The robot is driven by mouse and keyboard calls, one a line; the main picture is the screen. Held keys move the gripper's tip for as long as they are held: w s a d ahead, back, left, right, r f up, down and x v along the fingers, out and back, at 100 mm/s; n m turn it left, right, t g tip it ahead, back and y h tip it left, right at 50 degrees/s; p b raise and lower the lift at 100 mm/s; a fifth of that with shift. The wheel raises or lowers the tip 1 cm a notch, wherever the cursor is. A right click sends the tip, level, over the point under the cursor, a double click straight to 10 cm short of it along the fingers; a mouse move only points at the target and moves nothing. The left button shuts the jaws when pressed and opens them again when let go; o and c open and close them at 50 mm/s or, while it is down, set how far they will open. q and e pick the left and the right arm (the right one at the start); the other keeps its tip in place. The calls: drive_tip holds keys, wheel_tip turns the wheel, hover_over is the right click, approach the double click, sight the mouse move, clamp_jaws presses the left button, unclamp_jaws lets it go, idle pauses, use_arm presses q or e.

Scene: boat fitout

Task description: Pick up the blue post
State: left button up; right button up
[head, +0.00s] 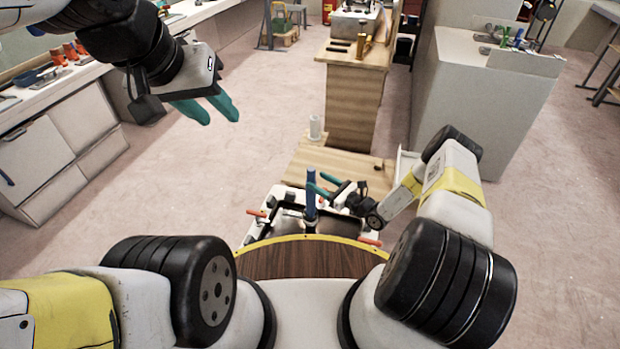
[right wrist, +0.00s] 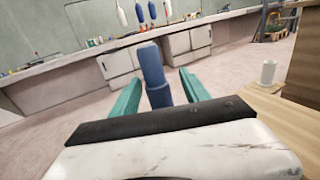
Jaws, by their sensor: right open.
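The blue post (head: 311,190) stands upright in the head view, in the cluttered tray area just beyond my front edge. It also shows in the right wrist view (right wrist: 153,72), between the two teal fingers. My right gripper (head: 322,185) is open, with its fingers close to the post at about its upper part; I cannot tell whether either finger touches it. In the right wrist view one finger is on each side of the post (right wrist: 153,90). My left gripper (head: 212,108) is raised at the upper left, away from the post, with its teal fingers a little apart and nothing between them.
A white tray (head: 252,232) with dark parts and orange-handled items surrounds the post's foot. A low wooden surface (head: 345,165) with a white cup (head: 316,127) lies just beyond. A wooden cabinet (head: 352,100) and a grey block (head: 470,110) stand farther back. Open floor lies to the left.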

drive_tip(key=x, duration=0.6)
drive_tip(key=shift+a, duration=0.55)
drive_tip(key=shift+s+r, duration=0.1)
clamp_jaws()
idle(0.8)
